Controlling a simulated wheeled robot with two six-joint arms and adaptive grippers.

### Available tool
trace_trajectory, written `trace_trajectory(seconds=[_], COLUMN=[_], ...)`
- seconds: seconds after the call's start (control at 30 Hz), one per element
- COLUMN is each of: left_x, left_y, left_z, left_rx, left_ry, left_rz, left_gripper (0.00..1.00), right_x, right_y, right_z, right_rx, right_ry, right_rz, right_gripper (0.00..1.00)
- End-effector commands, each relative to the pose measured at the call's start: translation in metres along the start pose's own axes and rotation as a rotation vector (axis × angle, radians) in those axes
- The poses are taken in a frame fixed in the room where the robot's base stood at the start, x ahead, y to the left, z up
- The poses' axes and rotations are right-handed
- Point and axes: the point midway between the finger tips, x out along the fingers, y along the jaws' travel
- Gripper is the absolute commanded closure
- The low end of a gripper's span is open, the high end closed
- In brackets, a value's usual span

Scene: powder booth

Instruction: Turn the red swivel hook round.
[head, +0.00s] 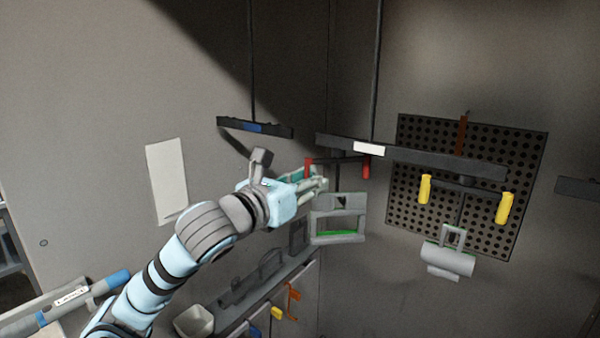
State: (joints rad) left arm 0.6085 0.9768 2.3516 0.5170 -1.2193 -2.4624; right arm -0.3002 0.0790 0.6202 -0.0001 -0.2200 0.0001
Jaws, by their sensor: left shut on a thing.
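The red swivel hook (366,168) hangs under the dark overhead bar (440,158), with a red grip at each end of its crosspiece. A grey frame-shaped part (355,227) with a green strip hangs below it. My left gripper (318,185) reaches in from the left and is shut at the hook's left red grip (308,166). The fingers partly cover that grip, so the exact contact is hidden. My right gripper is not in view.
A second hook with yellow grips (425,188) hangs to the right, carrying a light grey part (448,258). A perforated dark panel (530,160) is behind it. A shelf (265,285) with grey parts and a white cup (194,322) lies below my left arm.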

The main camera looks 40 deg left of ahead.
Motion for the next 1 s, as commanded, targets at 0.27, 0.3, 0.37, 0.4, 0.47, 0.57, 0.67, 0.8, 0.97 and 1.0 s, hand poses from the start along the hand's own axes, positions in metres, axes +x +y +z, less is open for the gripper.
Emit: trace_trajectory(seconds=[0.27,0.3,0.37,0.4,0.47,0.57,0.67,0.8,0.97,1.0], left_x=[-0.005,-0.005,-0.005,-0.006,-0.005,-0.002,0.001,0.007,0.015,0.018], left_y=[-0.022,-0.026,-0.030,-0.032,-0.035,-0.044,-0.051,-0.059,-0.068,-0.069], left_z=[0.001,0.001,0.000,0.001,0.000,0.000,0.000,0.000,0.000,0.000], left_rx=[-0.005,-0.006,-0.005,-0.005,-0.004,-0.007,-0.004,-0.006,-0.003,-0.002], left_ry=[-0.007,-0.007,-0.006,-0.005,-0.004,-0.006,-0.004,-0.004,-0.002,-0.002], left_rz=[-0.004,-0.005,-0.003,-0.002,-0.001,-0.001,0.000,-0.001,0.000,0.000], left_gripper=[0.81,0.82,0.84,0.86,0.89,0.91,0.93,0.95,0.94,0.94], right_x=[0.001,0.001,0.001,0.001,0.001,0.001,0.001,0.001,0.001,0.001], right_y=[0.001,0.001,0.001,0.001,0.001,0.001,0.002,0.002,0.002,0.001], right_z=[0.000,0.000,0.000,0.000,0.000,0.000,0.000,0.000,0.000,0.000], right_rx=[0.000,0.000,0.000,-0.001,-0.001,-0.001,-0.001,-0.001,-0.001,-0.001], right_ry=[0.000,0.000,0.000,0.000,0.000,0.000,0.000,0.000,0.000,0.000], right_rz=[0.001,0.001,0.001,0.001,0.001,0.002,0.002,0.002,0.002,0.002], right_gripper=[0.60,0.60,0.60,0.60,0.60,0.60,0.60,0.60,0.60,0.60])
